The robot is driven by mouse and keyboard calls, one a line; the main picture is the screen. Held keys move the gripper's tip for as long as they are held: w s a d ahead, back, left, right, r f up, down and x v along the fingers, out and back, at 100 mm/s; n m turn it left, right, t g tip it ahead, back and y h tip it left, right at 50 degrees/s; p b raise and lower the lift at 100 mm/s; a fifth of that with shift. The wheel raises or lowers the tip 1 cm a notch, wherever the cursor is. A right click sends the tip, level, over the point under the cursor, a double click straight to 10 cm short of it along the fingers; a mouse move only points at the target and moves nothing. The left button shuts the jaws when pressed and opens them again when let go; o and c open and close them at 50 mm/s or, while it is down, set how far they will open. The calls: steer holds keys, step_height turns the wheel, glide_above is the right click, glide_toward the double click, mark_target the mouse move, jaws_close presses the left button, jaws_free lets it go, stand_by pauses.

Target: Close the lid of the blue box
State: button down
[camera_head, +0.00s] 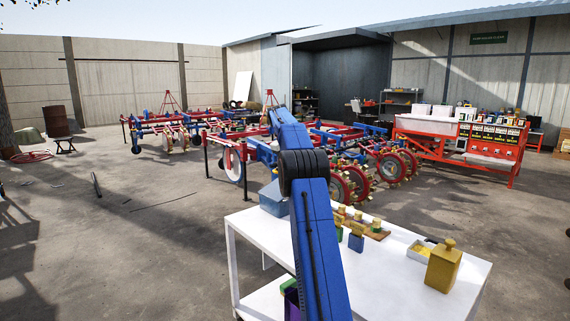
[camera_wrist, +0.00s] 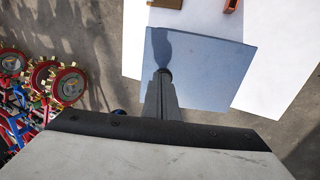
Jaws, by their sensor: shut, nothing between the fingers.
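The blue box (camera_head: 271,199) stands at the far left corner of the white table in the head view, partly hidden behind my arm. In the wrist view a flat blue-grey panel, seemingly its lid (camera_wrist: 208,68), fills the upper middle. I cannot tell how far the lid is open. My gripper (camera_wrist: 164,73) is shut and empty, with its fingertips over the panel and very near it or touching it. A dark shadow of the gripper falls on the panel. The fingertips do not show in the head view.
The white table (camera_head: 388,270) also holds yellow and blue pieces on a wooden board (camera_head: 377,232), a small white tray (camera_head: 420,250) and a yellow container (camera_head: 443,267). Red and blue farm machinery (camera_head: 350,160) stands behind it. The concrete floor at left is mostly clear.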

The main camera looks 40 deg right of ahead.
steer(key=d+f, duration=0.2)
steer(key=f, duration=0.1)
steer(key=shift+d, duration=0.15)
steer(key=shift+x, duration=1.25)
steer(key=shift+s+d+f, duration=0.1)
steer(key=shift+d+f, duration=0.05)
steer(key=v, duration=1.8)
